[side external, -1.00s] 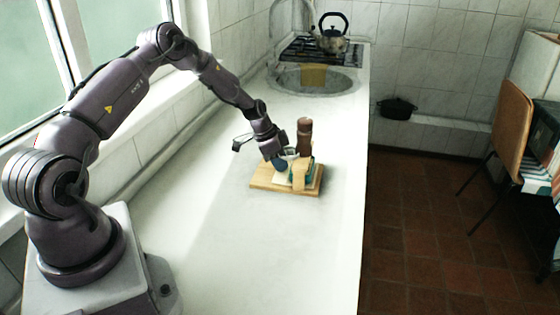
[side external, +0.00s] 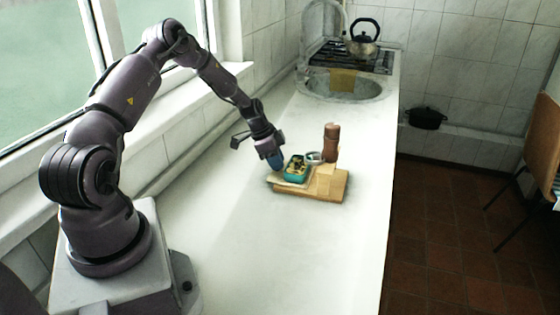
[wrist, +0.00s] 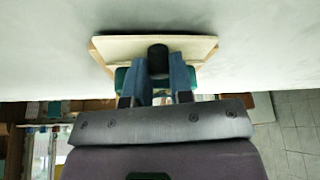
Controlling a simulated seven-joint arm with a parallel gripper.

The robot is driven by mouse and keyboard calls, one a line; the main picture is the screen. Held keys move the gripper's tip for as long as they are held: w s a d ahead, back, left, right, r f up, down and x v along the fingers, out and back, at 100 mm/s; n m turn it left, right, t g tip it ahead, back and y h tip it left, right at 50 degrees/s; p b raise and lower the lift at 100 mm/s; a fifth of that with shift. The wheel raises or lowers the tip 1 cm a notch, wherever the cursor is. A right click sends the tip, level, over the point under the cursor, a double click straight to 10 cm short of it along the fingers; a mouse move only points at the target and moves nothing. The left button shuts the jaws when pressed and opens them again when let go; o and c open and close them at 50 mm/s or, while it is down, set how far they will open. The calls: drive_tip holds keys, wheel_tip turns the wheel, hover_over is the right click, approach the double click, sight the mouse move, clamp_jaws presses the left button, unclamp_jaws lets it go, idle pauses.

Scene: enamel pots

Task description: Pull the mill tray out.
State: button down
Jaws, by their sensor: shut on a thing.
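A light wooden board (side external: 312,193) lies on the white counter, with a tall brown mill (side external: 331,142) upright on its far side. A teal tray-like piece (side external: 296,168) with yellow and dark parts sits at the board's left side, above a cream plate (side external: 289,183). My gripper (side external: 276,163) is beside the teal piece's left end. In the wrist view, the blue fingers of my gripper (wrist: 160,62) are shut on a dark round knob (wrist: 157,55). The cream plate (wrist: 115,48) lies past them, and teal shows on either side. What the knob joins is hidden.
A pale block (side external: 325,180) and a small grey ring-shaped thing (side external: 314,157) are also on the board. The sink (side external: 343,86) and a kettle (side external: 363,38) are farther back. The counter (side external: 300,255) in front is clear; its edge drops at the right.

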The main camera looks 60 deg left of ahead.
drive_tip(key=c, duration=1.3)
unclamp_jaws()
drive_tip(key=v, duration=1.3)
drive_tip(key=shift+s+a, duration=0.1)
drive_tip(key=shift+a, duration=0.05)
